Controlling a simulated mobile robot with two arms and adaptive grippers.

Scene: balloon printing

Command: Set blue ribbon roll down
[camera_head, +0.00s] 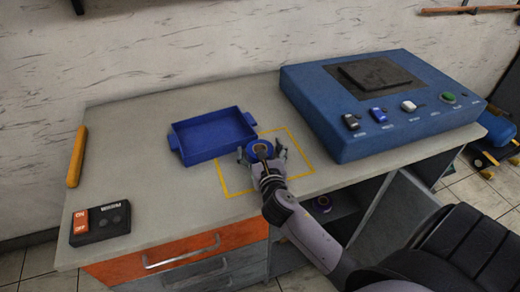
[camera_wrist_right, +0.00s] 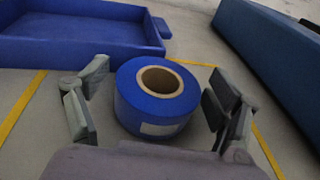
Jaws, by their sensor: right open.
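The blue ribbon roll (camera_wrist_right: 135,90), with a brown cardboard core and a pale label on its side, lies flat on the grey worktop inside the yellow outlined square (camera_head: 222,178). In the head view the roll (camera_head: 262,144) shows between the fingers of my right gripper (camera_head: 262,152). In the right wrist view my right gripper (camera_wrist_right: 158,112) is open, with one finger on each side of the roll and a visible gap on the right; on the left the gap is narrow. My left gripper is not in view.
A blue tray (camera_head: 178,138) stands left of the roll, close to the square. A large blue machine (camera_head: 340,140) with buttons stands at the right. A yellow bar (camera_head: 76,157) and a black and orange box (camera_head: 100,225) lie at the left. The worktop between is clear.

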